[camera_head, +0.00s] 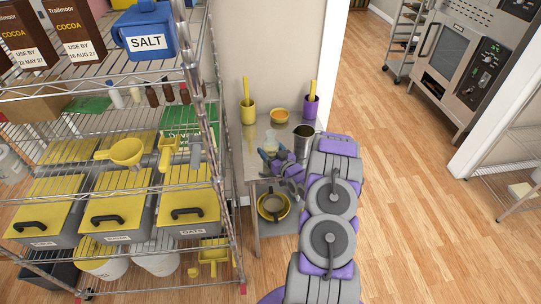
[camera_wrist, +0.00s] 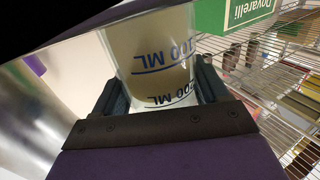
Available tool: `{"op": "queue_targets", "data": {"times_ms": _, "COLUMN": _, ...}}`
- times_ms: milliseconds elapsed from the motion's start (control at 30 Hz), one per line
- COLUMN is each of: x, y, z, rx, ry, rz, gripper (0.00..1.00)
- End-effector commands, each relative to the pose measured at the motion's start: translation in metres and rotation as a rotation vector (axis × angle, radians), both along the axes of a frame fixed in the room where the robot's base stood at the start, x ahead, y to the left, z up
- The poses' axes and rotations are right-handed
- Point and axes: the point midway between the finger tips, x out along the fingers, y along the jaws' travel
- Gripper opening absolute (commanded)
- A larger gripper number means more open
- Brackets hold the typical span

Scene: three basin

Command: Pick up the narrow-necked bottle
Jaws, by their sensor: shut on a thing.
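A small clear bottle (camera_head: 271,143) shows in the head view over the steel side table (camera_head: 252,183), just above my gripper (camera_head: 268,157). In the wrist view my gripper (camera_wrist: 160,83) is shut on the clear bottle (camera_wrist: 158,55), with one finger on each side of its body. Blue lines and "100 ML" marks face the camera. The bottle's neck and top are out of the wrist view. My gripper hides part of it in the head view, so I cannot tell whether its base touches the table.
A steel cup (camera_head: 304,143) stands right of the bottle, close to my arm. A wire shelf (camera_head: 222,190) is close on the left. The floor at right is open.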

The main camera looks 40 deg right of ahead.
Motion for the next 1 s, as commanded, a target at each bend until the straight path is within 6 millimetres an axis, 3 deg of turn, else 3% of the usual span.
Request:
{"op": "queue_targets", "data": {"times_ms": 467, "x": -0.001, "y": 0.001, "z": 0.002, "rx": 0.004, "ry": 0.006, "rz": -0.001, "gripper": 0.24}}
{"op": "queue_targets", "data": {"times_ms": 900, "x": -0.001, "y": 0.001, "z": 0.037, "rx": 0.0, "ry": 0.002, "rz": 0.0, "gripper": 0.24}}
{"op": "queue_targets", "data": {"times_ms": 1000, "x": -0.009, "y": 0.009, "z": 0.037, "rx": 0.001, "ry": 0.003, "rz": 0.0, "gripper": 0.24}}
